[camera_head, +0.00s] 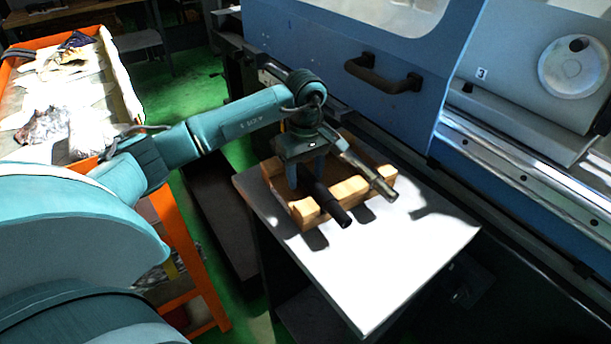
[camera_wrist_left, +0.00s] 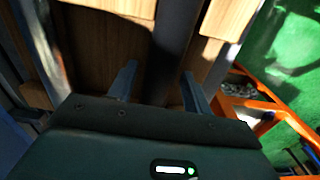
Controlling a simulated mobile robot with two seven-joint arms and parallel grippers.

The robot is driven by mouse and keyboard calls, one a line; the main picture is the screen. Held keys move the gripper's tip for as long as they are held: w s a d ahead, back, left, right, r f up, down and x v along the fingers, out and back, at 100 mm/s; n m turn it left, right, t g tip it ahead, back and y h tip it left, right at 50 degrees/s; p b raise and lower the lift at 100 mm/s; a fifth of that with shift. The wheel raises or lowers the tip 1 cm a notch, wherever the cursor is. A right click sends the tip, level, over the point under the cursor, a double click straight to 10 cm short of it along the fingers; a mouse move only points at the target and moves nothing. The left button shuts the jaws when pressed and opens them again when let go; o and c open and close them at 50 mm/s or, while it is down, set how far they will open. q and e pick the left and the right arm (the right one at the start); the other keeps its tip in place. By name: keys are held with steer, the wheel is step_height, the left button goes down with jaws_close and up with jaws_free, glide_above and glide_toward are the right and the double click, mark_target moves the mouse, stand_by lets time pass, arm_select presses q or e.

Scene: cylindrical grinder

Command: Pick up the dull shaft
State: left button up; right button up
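The dull shaft (camera_head: 332,206) is dark, nearly black, and lies across a wooden rack (camera_head: 305,211) with its near end sticking out past the front block. A second, greyer shaft (camera_head: 376,180) lies beside it on the right. My left gripper (camera_head: 307,184) points down over the rack at the dark shaft and hides part of it. In the left wrist view the two fingers (camera_wrist_left: 159,70) stand apart, with the dark shaft (camera_wrist_left: 174,45) running between them; I see no firm grip on it. The greyer shaft (camera_wrist_left: 43,45) shows at the left there. My right gripper is out of view.
The rack stands on a white tabletop (camera_head: 400,262) with free room in front. The blue grinder (camera_head: 330,40) with a black handle (camera_head: 384,76) rises just behind. An orange-framed bin (camera_head: 132,97) of scraps stands at the left.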

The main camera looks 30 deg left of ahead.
arm_select(q)
jaws_close()
steer(key=shift+w+r, duration=0.15)
steer(key=shift+r, duration=0.15)
